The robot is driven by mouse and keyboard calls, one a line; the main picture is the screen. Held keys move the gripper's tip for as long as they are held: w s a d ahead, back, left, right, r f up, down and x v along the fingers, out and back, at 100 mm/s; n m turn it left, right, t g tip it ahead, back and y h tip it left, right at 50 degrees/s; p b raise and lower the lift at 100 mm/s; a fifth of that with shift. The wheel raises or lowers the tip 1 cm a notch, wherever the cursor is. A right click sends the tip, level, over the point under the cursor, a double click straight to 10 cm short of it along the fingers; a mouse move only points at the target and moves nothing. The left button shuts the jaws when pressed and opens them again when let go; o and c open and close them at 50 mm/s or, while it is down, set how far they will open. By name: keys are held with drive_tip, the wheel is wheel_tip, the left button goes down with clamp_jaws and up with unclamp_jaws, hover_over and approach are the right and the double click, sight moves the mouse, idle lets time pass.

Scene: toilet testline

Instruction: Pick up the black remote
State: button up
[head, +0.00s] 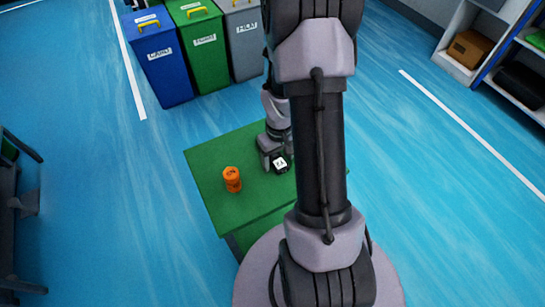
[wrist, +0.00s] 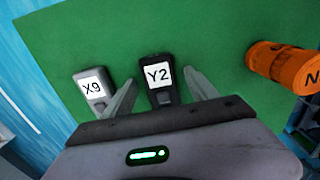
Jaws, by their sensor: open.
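The black remote (wrist: 167,94) has a white label reading "Y2" and lies on the green table (wrist: 110,35). In the wrist view it sits between the two fingers of my gripper (wrist: 160,83), which is open, with a finger on each side. I cannot tell whether either finger touches it. In the head view the black remote (head: 281,164) shows beside my gripper (head: 272,163), partly hidden by my arm.
Blue, green (head: 200,50) and grey bins stand behind the table.

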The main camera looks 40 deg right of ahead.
drive_tip(key=shift+r, duration=0.15)
clamp_jaws()
drive_tip(key=shift+r, duration=0.1)
